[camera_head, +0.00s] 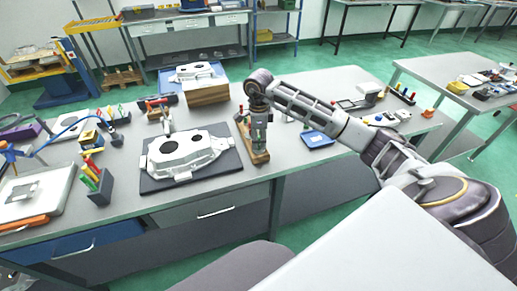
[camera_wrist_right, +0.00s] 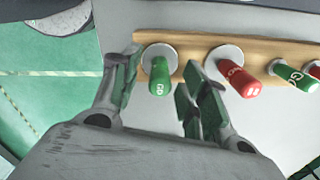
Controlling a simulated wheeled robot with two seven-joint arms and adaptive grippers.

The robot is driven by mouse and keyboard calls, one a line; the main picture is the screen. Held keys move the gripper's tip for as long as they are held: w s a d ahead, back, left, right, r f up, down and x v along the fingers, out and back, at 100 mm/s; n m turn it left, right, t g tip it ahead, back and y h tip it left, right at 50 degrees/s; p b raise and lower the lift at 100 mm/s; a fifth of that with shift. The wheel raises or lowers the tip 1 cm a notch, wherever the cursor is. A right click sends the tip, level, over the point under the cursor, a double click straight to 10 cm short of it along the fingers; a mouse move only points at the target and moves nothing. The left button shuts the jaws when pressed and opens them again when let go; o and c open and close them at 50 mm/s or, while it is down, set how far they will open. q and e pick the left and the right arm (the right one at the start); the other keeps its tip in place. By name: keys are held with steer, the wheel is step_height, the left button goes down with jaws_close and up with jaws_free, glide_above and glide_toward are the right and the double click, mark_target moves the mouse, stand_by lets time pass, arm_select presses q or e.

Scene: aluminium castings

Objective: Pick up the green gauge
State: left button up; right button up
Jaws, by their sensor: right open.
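A green gauge (camera_wrist_right: 160,78) with white lettering stands at the end of a wooden rack (camera_wrist_right: 195,47) in the right wrist view. My right gripper (camera_wrist_right: 162,88) is open, its two fingers on either side of this gauge. I cannot tell whether the fingers touch it. In the head view my right gripper (camera_head: 260,138) points down over the wooden rack (camera_head: 258,157) near the table's front edge and hides the gauge there. My left gripper is not in view.
A red gauge (camera_wrist_right: 238,78) stands beside the green one, close to one finger, with another green gauge (camera_wrist_right: 292,76) beyond it. In the head view a casting (camera_head: 185,152) lies on a dark mat left of the rack; a blue tray (camera_head: 317,139) lies to the right.

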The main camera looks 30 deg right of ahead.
steer(key=shift+f, duration=0.8)
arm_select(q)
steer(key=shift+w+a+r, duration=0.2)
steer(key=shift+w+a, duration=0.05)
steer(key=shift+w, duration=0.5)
arm_select(e)
steer(key=shift+f, duration=0.2)
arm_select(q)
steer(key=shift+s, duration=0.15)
arm_select(e)
steer(key=c, duration=0.8)
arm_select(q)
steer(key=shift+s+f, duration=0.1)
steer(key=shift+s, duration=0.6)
arm_select(e)
jaws_close()
